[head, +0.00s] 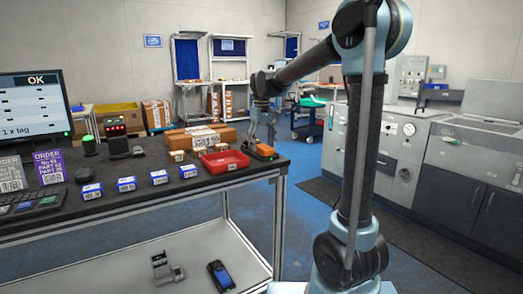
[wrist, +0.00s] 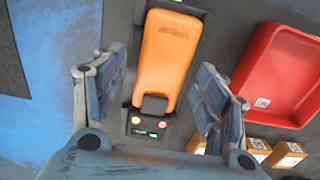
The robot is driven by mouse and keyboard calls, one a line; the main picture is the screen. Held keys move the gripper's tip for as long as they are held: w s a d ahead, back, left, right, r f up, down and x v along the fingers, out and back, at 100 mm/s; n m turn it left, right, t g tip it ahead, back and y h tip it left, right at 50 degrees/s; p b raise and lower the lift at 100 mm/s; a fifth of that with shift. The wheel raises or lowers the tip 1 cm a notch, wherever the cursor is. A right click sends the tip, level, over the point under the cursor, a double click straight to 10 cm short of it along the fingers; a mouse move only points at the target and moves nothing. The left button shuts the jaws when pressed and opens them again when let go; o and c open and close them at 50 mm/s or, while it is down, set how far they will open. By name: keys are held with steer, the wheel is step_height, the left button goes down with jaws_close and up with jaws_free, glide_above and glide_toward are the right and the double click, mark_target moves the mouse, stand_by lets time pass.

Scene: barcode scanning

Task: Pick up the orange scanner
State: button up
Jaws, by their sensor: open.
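The orange scanner (wrist: 165,55) lies on the dark bench top in the wrist view, with a black base part and small coloured buttons at its lower end. In the head view the scanner (head: 264,151) is near the right end of the bench, beside the red tray. My gripper (wrist: 160,88) is open, with one finger on each side of the scanner's lower half. I see gaps between the fingers and the scanner. In the head view my gripper (head: 262,128) is above the scanner and partly hides it.
A red tray (wrist: 277,75) is close to the right of the scanner, with small orange-brown boxes (wrist: 258,148) below it. The bench edge and blue floor (wrist: 55,45) are at left. Several blue-white boxes (head: 126,184) stand along the bench (head: 150,190) in the head view.

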steer(key=shift+f, duration=0.4)
steer(key=c, duration=1.3)
steer(key=shift+r, duration=0.1)
